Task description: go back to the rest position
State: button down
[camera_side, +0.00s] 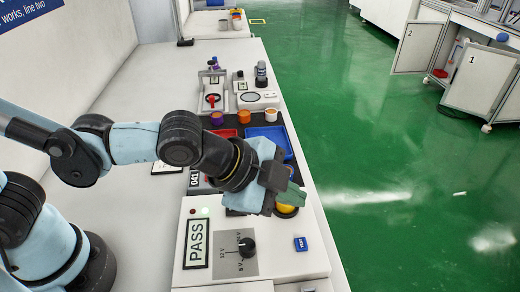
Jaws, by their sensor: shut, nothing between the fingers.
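My gripper (291,197) hangs over the right part of the bench, at the end of my light blue and black arm. Its green fingers are shut with nothing between them. Just below and behind the fingers is a yellow-orange round thing (286,209), partly hidden by the gripper. Whether the fingers touch it, I cannot tell. My arm stretches from the left of the picture across the bench.
A white test box (210,272) with a PASS display (197,242), a dial (246,247) and a blue button (301,244) stands in front. Behind the gripper are a blue tray (270,135), a red tray (226,134) and small pots. The green floor (385,130) is open at right.

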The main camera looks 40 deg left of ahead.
jog(key=s+a+n+y, duration=0.1)
jog(key=a+n+y, duration=0.4)
jog(key=a+n, duration=1)
jog(key=a, duration=1)
jog(key=shift+s+a+r, duration=0.2)
jog(key=shift+a+r, duration=0.15)
jog(key=shift+r, duration=0.05)
